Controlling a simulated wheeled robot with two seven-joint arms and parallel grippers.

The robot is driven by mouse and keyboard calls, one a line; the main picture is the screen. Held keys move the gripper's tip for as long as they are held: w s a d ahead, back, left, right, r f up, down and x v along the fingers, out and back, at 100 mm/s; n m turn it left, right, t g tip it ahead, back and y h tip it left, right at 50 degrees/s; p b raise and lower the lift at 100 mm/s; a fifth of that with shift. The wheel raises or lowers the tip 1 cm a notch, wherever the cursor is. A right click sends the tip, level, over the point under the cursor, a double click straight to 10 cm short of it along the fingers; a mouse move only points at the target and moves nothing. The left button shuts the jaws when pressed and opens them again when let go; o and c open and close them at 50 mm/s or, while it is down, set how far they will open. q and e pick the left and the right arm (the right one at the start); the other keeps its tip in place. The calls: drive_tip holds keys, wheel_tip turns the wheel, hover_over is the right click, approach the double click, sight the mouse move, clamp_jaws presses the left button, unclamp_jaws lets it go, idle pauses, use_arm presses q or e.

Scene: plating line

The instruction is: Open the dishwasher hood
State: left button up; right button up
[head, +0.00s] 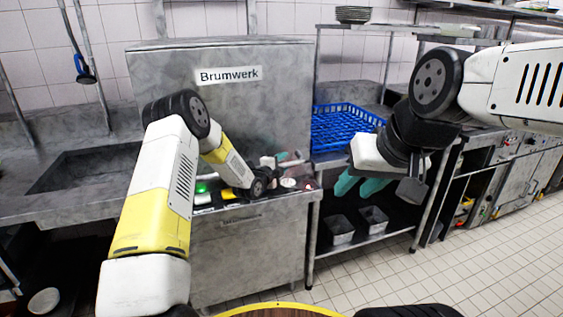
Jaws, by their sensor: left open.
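The dishwasher hood (215,110) is a large grey metal box labelled "Brumwerk", left of centre in the head view. It appears lowered onto the machine's base (248,255); its lower front edge is largely hidden by my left forearm. My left gripper (290,168) is open in front of the hood's lower right part, with teal fingertips partly showing. I cannot tell whether it touches the hood, and no handle shows clearly. My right gripper (361,186) hangs to the right of the dishwasher, with two teal fingers apart and nothing seen between them.
A blue rack (345,127) stands on the steel table right of the hood. Metal containers (341,230) sit on the shelf below. A sink (85,168) is at the left, and plates (353,14) are on a high shelf. The tiled floor at right is clear.

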use_arm(q)
clamp_jaws()
idle(1.3)
